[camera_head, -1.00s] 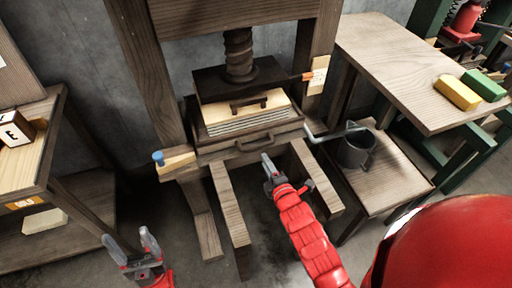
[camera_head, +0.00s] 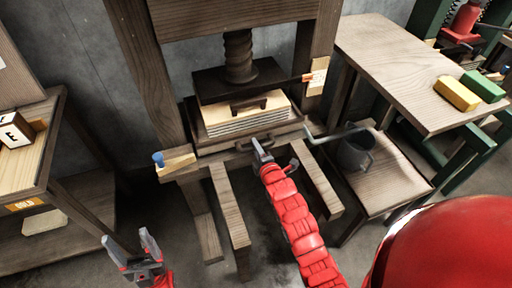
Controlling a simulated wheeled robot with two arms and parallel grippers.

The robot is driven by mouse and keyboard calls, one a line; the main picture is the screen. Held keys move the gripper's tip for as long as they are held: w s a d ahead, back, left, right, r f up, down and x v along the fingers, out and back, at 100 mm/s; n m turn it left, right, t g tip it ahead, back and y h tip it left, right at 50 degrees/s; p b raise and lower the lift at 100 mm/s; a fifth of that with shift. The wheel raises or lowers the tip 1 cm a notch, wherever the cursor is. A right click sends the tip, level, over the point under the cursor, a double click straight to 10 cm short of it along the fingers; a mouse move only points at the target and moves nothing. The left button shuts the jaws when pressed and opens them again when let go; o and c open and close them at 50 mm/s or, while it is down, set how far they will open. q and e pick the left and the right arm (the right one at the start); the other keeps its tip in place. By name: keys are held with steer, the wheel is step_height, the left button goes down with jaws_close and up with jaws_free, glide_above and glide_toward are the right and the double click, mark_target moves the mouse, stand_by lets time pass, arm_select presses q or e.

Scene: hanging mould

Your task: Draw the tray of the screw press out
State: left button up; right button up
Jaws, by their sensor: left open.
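The screw press has a dark wooden frame (camera_head: 143,70), a vertical screw (camera_head: 238,57) and a dark pressing plate (camera_head: 215,86). Below the plate, a pale layered stack (camera_head: 235,124) with a small handled board on top sits on the dark wooden tray (camera_head: 212,146). The tray's front has a dark bar handle (camera_head: 243,147). My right gripper (camera_head: 261,149) is at the right part of this handle and overlaps it; whether its jaws are closed around it cannot be told. My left gripper (camera_head: 136,254) is open and empty, low and left, well apart from the press.
Two wooden rails (camera_head: 230,210) extend forward below the tray. A blue-topped peg (camera_head: 158,159) stands at the press's left front. A grey mug (camera_head: 355,151) and bent rod (camera_head: 338,133) are on the right, by a low table. Yellow (camera_head: 457,93) and green blocks lie on the higher table.

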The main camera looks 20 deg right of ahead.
jaws_close()
stand_by(1.2)
